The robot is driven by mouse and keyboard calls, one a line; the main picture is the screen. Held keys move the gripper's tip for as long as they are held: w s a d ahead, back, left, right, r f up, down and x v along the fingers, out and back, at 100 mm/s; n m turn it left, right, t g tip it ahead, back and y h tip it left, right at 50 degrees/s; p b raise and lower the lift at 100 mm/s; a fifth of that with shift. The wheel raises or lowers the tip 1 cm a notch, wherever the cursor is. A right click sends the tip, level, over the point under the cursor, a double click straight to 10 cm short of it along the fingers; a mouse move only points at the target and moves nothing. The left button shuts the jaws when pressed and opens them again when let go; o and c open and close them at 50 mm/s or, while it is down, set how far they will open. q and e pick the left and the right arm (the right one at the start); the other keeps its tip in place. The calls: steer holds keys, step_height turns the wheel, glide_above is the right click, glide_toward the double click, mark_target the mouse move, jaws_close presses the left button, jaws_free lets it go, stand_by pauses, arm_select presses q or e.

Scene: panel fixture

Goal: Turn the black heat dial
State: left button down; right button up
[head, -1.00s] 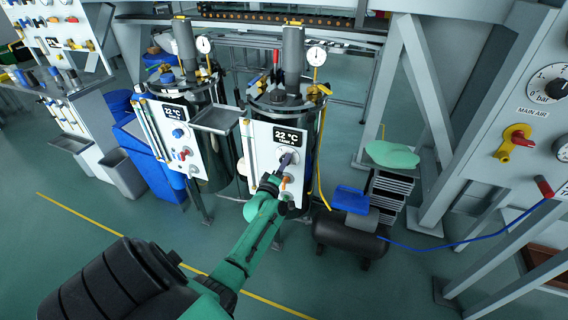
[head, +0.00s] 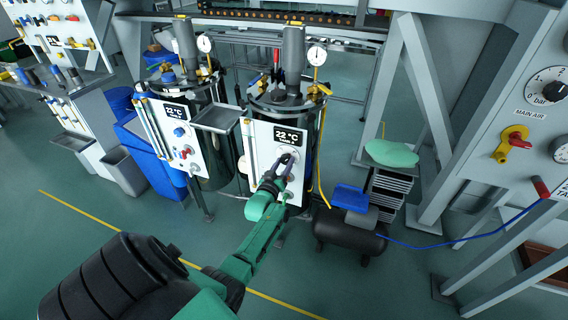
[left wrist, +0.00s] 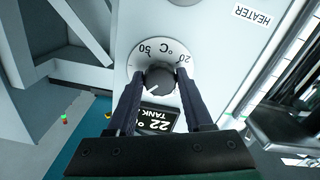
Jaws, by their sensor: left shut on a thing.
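The black heat dial (left wrist: 159,77) sits on a white round scale marked 20, 50 and °C, on a white panel. A light pointer line on the knob points to the lower left in the left wrist view. My left gripper (left wrist: 160,85) has its two dark fingers on either side of the knob and is shut on it. In the head view my left gripper (head: 286,161) reaches the front panel (head: 259,150) of the right-hand tank, below its 22 °C display (head: 290,136). The fingers mostly hide the dial there. My right gripper is not in view.
A similar tank panel (head: 176,138) stands to the left, with a grey tray (head: 215,117) between the two. A yellow hose (head: 321,170) hangs right of the tank. A black compressor (head: 348,236) stands on the floor. The main air panel (head: 519,115) is at far right.

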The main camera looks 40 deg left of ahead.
arm_select(q)
steer(key=shift+m, duration=0.6)
steer(key=shift+c, duration=1.5)
jaws_free()
steer(key=shift+s, duration=0.1)
steer(key=shift+s+d, duration=0.1)
steer(key=shift+s, duration=0.2)
steer(key=p+v, duration=0.2)
steer(key=v, duration=1.1)
steer(key=shift+s+d, duration=0.2)
steer(key=shift+s, duration=0.15)
